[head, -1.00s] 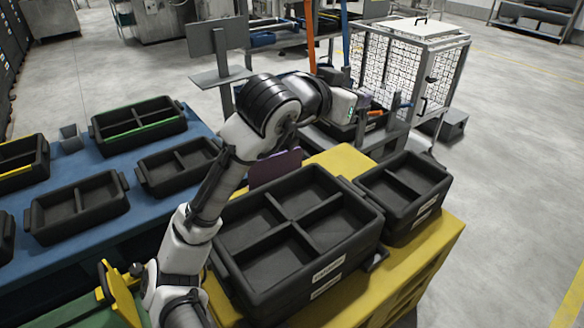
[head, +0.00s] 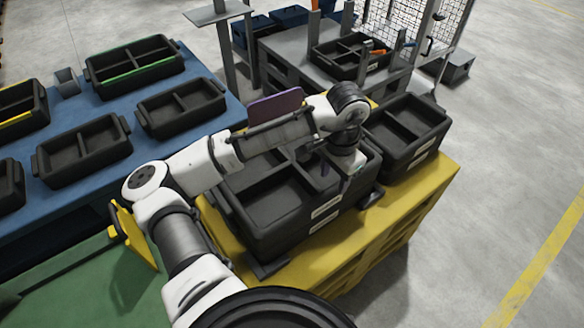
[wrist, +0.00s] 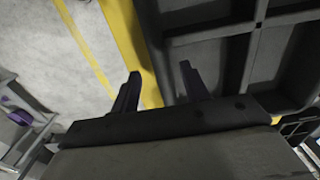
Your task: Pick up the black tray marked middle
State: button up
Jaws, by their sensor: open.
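A stack of large black divided trays (head: 265,205) stands on the yellow table; pale labels (head: 326,207) on its front are too small to read. A smaller black tray stack (head: 405,130) stands to its right, also with labels I cannot read. I cannot tell which tray is marked middle. My gripper (head: 350,172) is over the right part of the large stack, hiding some of it. In the wrist view my gripper (wrist: 160,76) is open and empty, its two fingers apart near the outer wall of a black compartmented tray (wrist: 215,60).
The yellow table (head: 410,220) has a bare strip in front of the stacks. A blue table (head: 60,200) at left holds several black trays. A purple panel (head: 276,107) stands behind the large stack, and a grey bench (head: 290,60) lies beyond. The floor at right is clear.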

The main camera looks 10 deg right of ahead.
aim_at(333, 188)
jog(key=shift+f+p, duration=0.5)
jog(key=shift+f, duration=2.5)
grip_shut()
